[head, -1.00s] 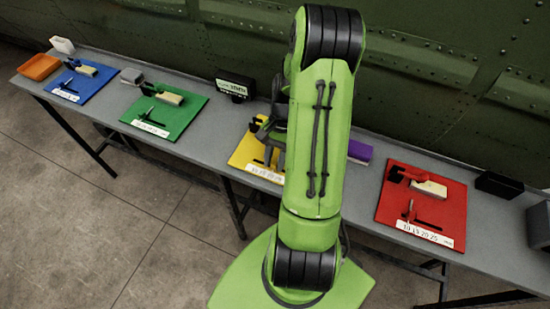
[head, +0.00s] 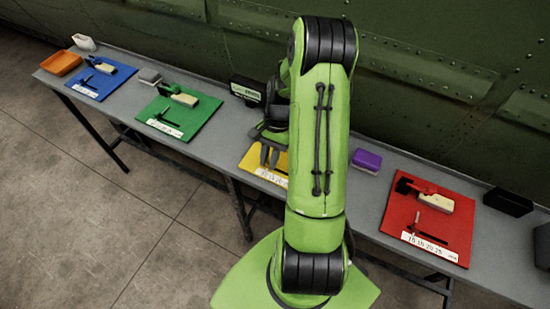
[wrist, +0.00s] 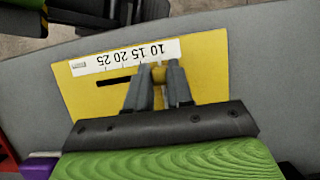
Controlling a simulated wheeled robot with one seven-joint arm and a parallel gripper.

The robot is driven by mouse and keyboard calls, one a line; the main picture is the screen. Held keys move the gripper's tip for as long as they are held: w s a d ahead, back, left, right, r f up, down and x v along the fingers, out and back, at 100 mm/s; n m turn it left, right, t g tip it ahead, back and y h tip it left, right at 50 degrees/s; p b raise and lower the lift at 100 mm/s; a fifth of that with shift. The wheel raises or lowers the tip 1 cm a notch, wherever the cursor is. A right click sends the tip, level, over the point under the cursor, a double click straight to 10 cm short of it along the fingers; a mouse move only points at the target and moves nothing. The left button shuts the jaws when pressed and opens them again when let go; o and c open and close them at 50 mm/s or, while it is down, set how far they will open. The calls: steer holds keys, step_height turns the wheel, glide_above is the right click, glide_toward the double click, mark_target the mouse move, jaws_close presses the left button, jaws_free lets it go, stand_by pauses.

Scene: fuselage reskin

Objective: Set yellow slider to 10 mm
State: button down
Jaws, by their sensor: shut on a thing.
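The yellow panel (wrist: 215,75) lies flat on the bench, with a white scale strip (wrist: 125,56) along one edge. The strip's numbers appear upside down in the wrist view. My gripper (wrist: 158,74) is shut on the yellow slider (wrist: 158,73), a small knob between its fingertips. The knob is close to the end number of the scale, which looks like 10; the exact alignment is hard to tell. The dark slot (wrist: 113,81) shows to the left of the fingers. In the head view my gripper (head: 269,153) is over the yellow panel (head: 250,160), partly hidden by my arm.
A green panel (head: 200,125), a blue panel (head: 100,85) and a red panel (head: 455,215) lie on the grey bench. A purple block (head: 366,161) is right of my arm, and a black display box (head: 247,91) stands behind. The green fuselage wall rises behind the bench.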

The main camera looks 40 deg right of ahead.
steer(key=shift+w+r, duration=0.1)
steer(key=shift+w, duration=0.1)
steer(key=c, duration=1)
jaws_free()
steer(key=shift+w+a, duration=0.1)
steer(key=shift+r, duration=0.1)
steer(key=p+v, duration=0.3)
steer(key=v, duration=1.2)
steer(key=shift+r, duration=0.25)
